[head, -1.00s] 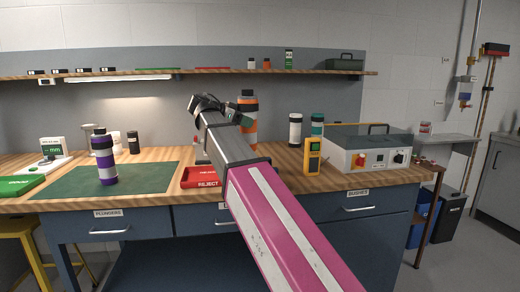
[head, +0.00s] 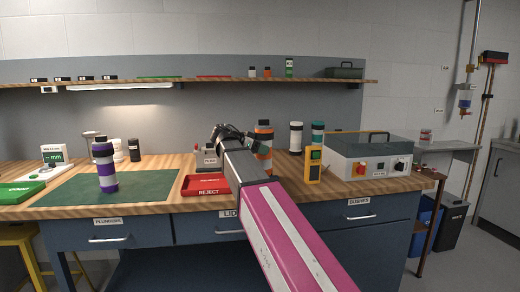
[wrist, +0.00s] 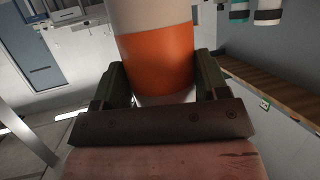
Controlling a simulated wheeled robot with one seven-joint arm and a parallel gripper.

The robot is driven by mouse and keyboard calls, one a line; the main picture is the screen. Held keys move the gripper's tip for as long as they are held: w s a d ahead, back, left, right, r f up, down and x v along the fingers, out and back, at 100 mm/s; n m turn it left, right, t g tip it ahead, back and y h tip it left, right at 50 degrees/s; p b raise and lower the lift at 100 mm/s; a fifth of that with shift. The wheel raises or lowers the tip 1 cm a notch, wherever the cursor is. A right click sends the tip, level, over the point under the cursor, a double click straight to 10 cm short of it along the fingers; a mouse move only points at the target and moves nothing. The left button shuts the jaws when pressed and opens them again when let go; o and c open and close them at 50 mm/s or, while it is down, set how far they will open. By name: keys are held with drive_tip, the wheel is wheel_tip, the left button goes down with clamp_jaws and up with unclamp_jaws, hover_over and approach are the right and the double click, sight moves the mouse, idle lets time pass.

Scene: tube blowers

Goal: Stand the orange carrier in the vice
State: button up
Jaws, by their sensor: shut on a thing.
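The orange carrier (head: 264,142), an upright cylinder with orange and white bands and a dark cap, shows beyond my arm in the head view. In the wrist view the carrier (wrist: 157,62) fills the space between the two fingers of my gripper (wrist: 158,80), which is shut on it. Its lower part is hidden by my arm in the head view, so I cannot tell whether it touches anything below. I cannot make out the vice; my arm covers part of the bench there.
A red REJECT tray (head: 205,187) and a small grey holder (head: 207,157) lie left of my arm. A purple-banded carrier (head: 105,166) stands on the green mat (head: 140,188). A yellow handheld device (head: 314,165) and a grey machine (head: 366,158) stand to the right.

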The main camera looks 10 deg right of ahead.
drive_tip(key=shift+f, duration=0.55)
drive_tip(key=o, duration=1.1)
drive_tip(key=shift+r, duration=0.45)
drive_tip(key=v, duration=1.2)
drive_tip(key=shift+r, duration=0.2)
drive_tip(key=shift+s, duration=0.1)
